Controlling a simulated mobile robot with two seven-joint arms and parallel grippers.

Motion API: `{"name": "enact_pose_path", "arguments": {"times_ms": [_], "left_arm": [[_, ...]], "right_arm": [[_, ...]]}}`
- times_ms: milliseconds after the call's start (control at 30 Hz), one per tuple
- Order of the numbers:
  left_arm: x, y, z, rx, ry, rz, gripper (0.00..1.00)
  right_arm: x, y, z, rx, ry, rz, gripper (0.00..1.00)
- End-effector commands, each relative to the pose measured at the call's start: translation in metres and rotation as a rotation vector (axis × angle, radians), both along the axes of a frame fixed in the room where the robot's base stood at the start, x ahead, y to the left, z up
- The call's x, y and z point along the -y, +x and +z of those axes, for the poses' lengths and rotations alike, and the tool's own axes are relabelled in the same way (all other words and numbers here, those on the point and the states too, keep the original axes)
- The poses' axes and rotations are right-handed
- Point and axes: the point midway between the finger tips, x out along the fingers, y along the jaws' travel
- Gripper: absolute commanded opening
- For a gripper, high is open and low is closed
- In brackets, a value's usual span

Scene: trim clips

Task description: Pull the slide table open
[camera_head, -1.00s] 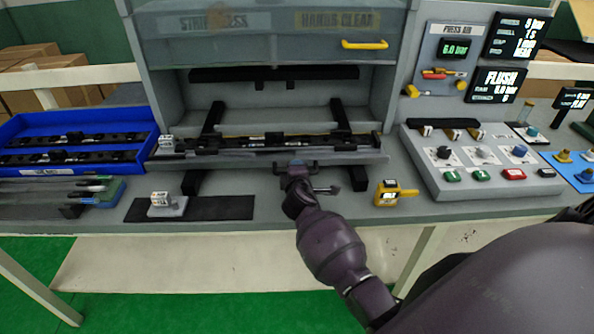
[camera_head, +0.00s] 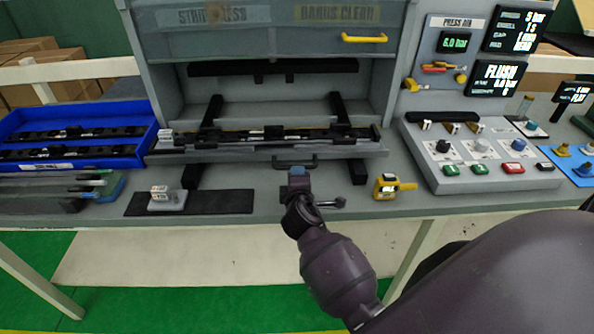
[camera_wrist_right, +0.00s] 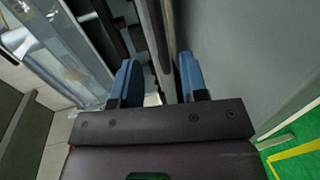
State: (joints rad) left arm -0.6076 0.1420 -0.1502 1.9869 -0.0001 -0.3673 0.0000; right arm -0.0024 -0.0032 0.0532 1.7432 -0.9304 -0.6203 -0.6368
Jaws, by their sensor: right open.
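The slide table (camera_head: 230,157) is a long grey plate under the press in the head view, with a dark strip of parts on it. Black rails (camera_head: 357,172) stick out in front of its front edge. Its dark bar handle (camera_head: 295,161) is at the middle of the front edge. My right gripper (camera_head: 298,172) is just in front of the handle, on the near side. In the right wrist view its two blue fingertips (camera_wrist_right: 157,80) are apart, with a grey edge passing beyond the gap. Whether they touch the handle cannot be told. My left gripper is not in view.
A blue tray (camera_head: 75,165) with dark strips stands at the left. A black mat (camera_head: 225,202) with a small block (camera_head: 166,198) lies in front. A yellow device (camera_head: 393,185) and a control panel (camera_head: 480,180) stand at the right. The press has a yellow handle (camera_head: 364,38).

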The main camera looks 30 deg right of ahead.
Motion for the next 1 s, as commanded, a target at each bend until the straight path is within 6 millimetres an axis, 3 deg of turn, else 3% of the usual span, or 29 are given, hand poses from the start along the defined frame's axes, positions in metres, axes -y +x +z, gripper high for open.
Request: {"name": "enact_pose_path", "arguments": {"times_ms": [267, 867, 1000], "left_arm": [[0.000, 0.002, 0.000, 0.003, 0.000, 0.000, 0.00], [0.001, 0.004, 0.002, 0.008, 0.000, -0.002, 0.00], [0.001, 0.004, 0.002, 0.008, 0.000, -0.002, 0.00]], "right_arm": [[-0.011, -0.018, 0.004, -0.001, 0.000, -0.001, 0.40], [-0.012, -0.018, 0.005, 0.005, 0.008, -0.002, 0.40], [-0.016, -0.016, 0.005, 0.062, 0.104, 0.003, 0.40]]}}
